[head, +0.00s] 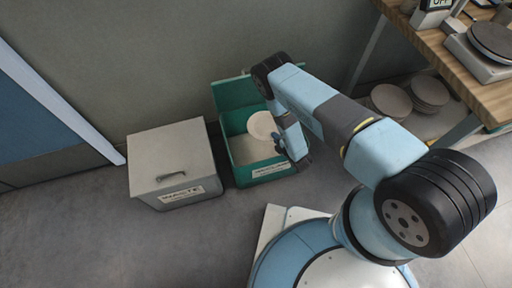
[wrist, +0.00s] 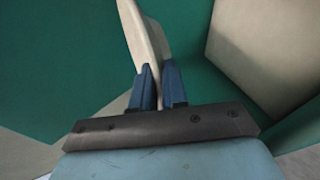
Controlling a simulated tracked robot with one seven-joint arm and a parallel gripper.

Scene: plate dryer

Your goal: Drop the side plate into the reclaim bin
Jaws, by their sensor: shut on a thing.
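The side plate (head: 262,125) is a round cream plate, held on edge over the green reclaim bin (head: 223,98). My gripper (head: 279,138) is shut on the plate's rim. In the wrist view, the plate (wrist: 143,32) stands up edge-on between the two blue fingers of my gripper (wrist: 160,88). Green bin walls (wrist: 65,60) surround the plate in that view. The bin is open, with its lid leaning up behind. Its label is partly legible. The plate's exact height relative to the bin's rim is hard to tell.
A closed grey box (head: 172,155) labelled WASTE stands left of the bin. A wooden workbench (head: 470,70) with a scale-like device (head: 480,55) is at the upper right. Stacked plates (head: 428,95) sit on its lower shelf. The floor in front is clear.

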